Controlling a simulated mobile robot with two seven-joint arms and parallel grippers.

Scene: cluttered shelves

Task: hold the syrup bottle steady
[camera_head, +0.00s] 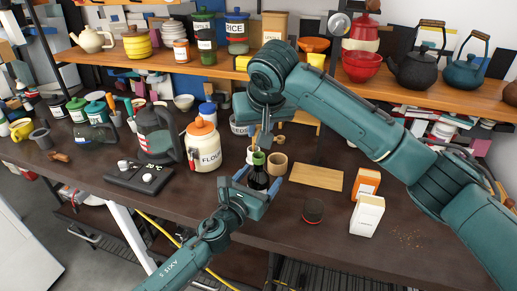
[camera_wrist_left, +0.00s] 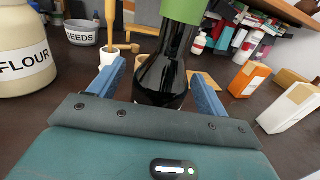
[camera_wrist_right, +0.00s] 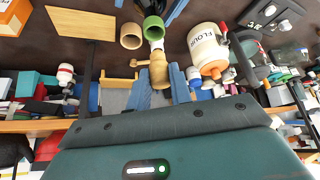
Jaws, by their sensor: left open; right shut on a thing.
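The syrup bottle (camera_head: 258,177) is dark with a green cap and stands upright near the table's front edge. My left gripper (camera_wrist_left: 157,88) is open, with its blue fingers on either side of the bottle's dark body (camera_wrist_left: 162,75). Gaps show between the fingers and the glass. In the right wrist view the bottle shows as a green cap (camera_wrist_right: 153,28) seen from above. My right gripper (camera_wrist_right: 160,82) is shut on a wooden piece with a side peg (camera_wrist_right: 157,70), just behind the bottle.
A flour jar (camera_head: 202,147) and a dark coffee maker (camera_head: 157,135) stand left of the bottle. A dark round tin (camera_head: 313,211) and two cartons (camera_head: 367,215) stand farther right. A shelf runs behind.

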